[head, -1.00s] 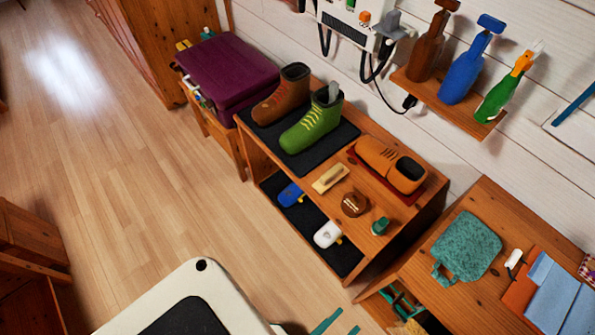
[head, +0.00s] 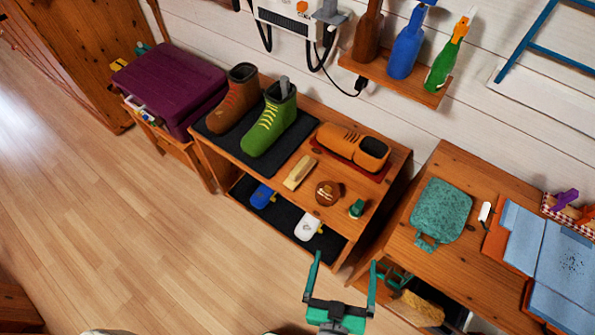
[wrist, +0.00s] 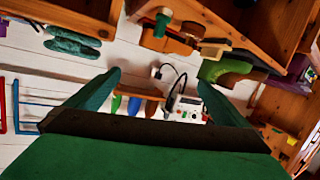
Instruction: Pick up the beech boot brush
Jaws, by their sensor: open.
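The beech boot brush (head: 299,172), a pale wooden block, lies on the top of the wooden shoe bench, in front of the orange shoe. My gripper (head: 343,272) is open and empty, in front of the bench and below the brush in the head view. It is well apart from the brush. In the wrist view my two green fingers (wrist: 160,95) stand wide apart with nothing between them.
Beside the brush are a round brown tin (head: 327,192), a small green item (head: 357,208), the orange shoe (head: 352,146) and a green boot (head: 270,122). A table with a teal bag (head: 441,209) stands to the right. The floor at left is clear.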

